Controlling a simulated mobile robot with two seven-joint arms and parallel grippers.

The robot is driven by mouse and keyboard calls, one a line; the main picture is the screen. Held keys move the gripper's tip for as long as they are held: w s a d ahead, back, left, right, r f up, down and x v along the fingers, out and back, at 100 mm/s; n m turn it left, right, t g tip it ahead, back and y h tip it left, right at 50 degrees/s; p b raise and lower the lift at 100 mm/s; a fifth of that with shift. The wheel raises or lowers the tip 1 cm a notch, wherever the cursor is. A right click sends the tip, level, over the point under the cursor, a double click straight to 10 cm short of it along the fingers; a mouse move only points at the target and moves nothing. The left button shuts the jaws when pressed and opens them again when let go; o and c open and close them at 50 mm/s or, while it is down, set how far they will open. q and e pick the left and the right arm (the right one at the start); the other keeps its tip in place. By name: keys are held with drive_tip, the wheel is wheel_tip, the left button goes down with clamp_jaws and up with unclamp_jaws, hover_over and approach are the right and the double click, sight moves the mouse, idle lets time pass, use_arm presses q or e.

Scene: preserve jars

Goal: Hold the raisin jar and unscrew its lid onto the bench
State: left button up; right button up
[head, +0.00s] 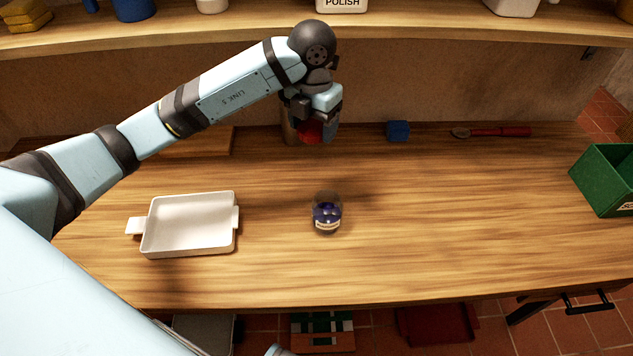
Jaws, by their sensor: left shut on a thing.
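A small glass jar (327,214) with dark blue-purple contents and a pale label stands upright on the wooden bench (450,220), near the middle. The label is too small to read, and I cannot tell whether this is the raisin jar. My left gripper (312,123) is beyond the jar, towards the back of the bench, pointing down. It is shut on a red round thing (311,131) that looks like a lid; the fingers partly hide it. My right gripper is not in view.
A brown upright object (289,128) is partly hidden behind my left gripper. A white tray (150,243) stands at left. A blue block (398,131) and red-handled tool (500,131) lie at the back. A green bin (605,185) is at right. The bench right of the jar is clear.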

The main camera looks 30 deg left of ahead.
sight(314, 189)
use_arm(q)
drive_tip(key=shift+w+f, duration=0.1)
drive_tip(key=shift+f, duration=0.1)
drive_tip(key=shift+n, duration=0.3)
wheel_tip(314, 189, down, 19)
drive_tip(key=shift+f+b, duration=0.2)
drive_tip(key=shift+b, duration=0.45)
drive_tip(key=shift+f, duration=0.1)
drive_tip(key=shift+f, duration=0.15)
drive_tip(key=o, duration=1)
wheel_tip(314, 189, up, 12)
drive_tip(key=shift+r+p, duration=0.25)
drive_tip(key=shift+p, duration=0.15)
